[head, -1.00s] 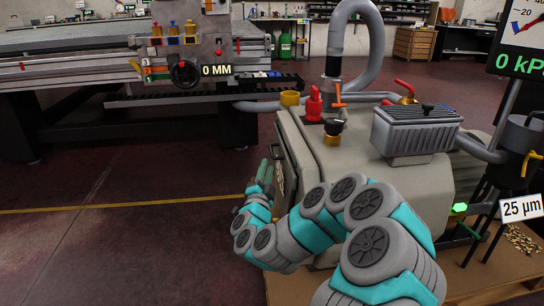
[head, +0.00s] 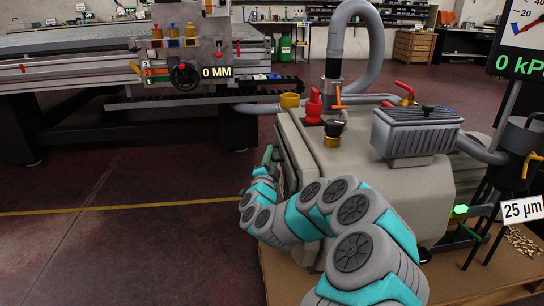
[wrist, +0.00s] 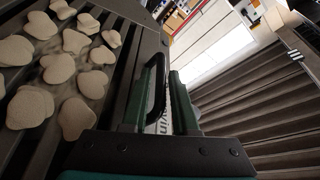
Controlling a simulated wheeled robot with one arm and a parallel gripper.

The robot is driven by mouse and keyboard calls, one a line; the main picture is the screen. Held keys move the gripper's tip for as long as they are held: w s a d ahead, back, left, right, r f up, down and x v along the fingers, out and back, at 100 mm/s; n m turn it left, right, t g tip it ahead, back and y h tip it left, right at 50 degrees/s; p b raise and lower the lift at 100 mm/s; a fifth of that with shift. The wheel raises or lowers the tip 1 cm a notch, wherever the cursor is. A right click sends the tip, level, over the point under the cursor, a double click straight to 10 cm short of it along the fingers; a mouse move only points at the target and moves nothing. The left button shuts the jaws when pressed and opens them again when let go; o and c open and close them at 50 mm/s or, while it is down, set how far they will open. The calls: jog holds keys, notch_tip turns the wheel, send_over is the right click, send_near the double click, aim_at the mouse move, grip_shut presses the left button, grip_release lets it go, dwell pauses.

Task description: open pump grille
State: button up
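The pump (head: 350,150) is a beige-grey housing on the right in the head view. Its grille is on the left side face, seen edge-on and largely hidden by my arm. In the wrist view the dark slatted grille (wrist: 58,112) fills the left, with pale clumps stuck over its slats. A black bar handle (wrist: 157,88) stands along its right edge. My gripper (wrist: 160,98) has its two green fingers apart, with the handle between them, closer to the left finger. Contact with the handle cannot be told. In the head view my gripper (head: 267,157) is small beside the grille side.
A grey finned box (head: 416,130), a red valve (head: 314,106) and a thick grey hose (head: 372,45) sit on the pump. A canister (head: 520,145) stands at right. The long machine table (head: 75,75) is behind left. The floor left of the pump is clear.

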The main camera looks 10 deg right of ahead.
jog(key=shift+c, duration=0.3)
grip_shut()
dwell(1.1)
